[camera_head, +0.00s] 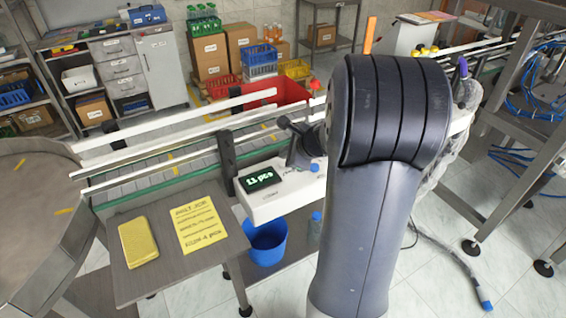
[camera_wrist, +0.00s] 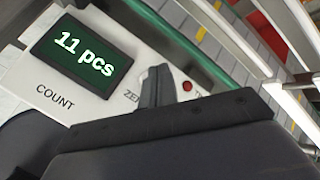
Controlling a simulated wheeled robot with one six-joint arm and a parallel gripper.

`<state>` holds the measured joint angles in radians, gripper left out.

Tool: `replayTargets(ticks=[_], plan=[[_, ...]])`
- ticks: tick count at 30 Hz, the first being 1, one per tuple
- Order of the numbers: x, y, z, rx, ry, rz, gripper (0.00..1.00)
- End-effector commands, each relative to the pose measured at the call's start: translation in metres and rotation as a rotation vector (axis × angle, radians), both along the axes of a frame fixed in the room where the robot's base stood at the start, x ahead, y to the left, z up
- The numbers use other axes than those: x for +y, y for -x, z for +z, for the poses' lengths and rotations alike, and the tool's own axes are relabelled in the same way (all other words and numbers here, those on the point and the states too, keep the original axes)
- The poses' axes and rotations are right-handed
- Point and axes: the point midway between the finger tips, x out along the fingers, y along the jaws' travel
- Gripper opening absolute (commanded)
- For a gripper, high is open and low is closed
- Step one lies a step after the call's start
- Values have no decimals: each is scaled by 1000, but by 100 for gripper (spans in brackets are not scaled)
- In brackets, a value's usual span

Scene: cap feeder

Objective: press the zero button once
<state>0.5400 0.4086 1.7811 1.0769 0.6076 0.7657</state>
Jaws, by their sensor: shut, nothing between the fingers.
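The white counting unit (camera_head: 262,212) stands beside the conveyor, with a dark display (camera_head: 262,180) on its top. In the wrist view the display (camera_wrist: 83,55) reads "11 pcs", with "COUNT" printed below it. My gripper (camera_head: 298,163) is shut and empty, over the right part of the unit. In the wrist view its closed fingertips (camera_wrist: 157,82) stand at the partly covered "ZE" label (camera_wrist: 131,96). The zero button itself is hidden behind the fingers; I cannot tell whether they touch it. A red button (camera_wrist: 187,86) shows just right of the fingertips, its label mostly covered.
The conveyor rails (camera_head: 170,150) run close behind the unit. A side table (camera_head: 150,282) at left holds a yellow sponge-like block (camera_head: 138,242) and a yellow note (camera_head: 201,225). A blue bucket (camera_head: 267,243) stands below the unit. My arm hides much of the right side.

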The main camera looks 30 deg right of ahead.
Motion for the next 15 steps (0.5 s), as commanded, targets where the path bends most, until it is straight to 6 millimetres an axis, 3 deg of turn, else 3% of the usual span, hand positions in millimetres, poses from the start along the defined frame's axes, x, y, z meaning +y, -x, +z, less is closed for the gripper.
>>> replayTargets(ticks=[15], plan=[[0, 0, -9, 0, 0, 0, 0]])
